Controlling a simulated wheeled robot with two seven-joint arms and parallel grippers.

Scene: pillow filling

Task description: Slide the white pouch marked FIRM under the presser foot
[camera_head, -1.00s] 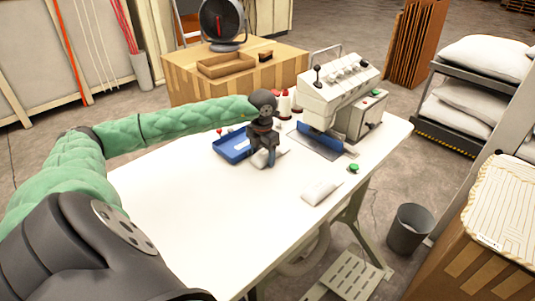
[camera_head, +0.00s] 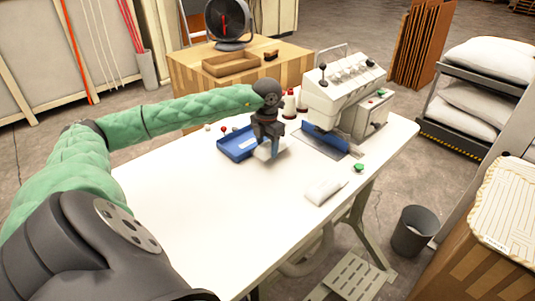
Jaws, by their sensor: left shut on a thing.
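My left gripper (camera_head: 270,150) points down over the white table and is shut on a white pouch (camera_head: 264,153), which is mostly hidden behind the fingers. It is just right of the blue tray and left of the sewing machine (camera_head: 341,92). A second white pouch (camera_head: 325,191) lies flat near the table's front right edge. Any marking on either pouch is too small to read. The presser foot is not clear to see under the machine head. My right gripper is not in view.
The blue tray (camera_head: 236,147) stands left of the gripper, with small pins beside it. Thread cones (camera_head: 290,105) stand behind. A green button (camera_head: 359,167) sits at the right edge. The table's (camera_head: 190,210) front left is clear. A grey bin (camera_head: 412,231) is on the floor.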

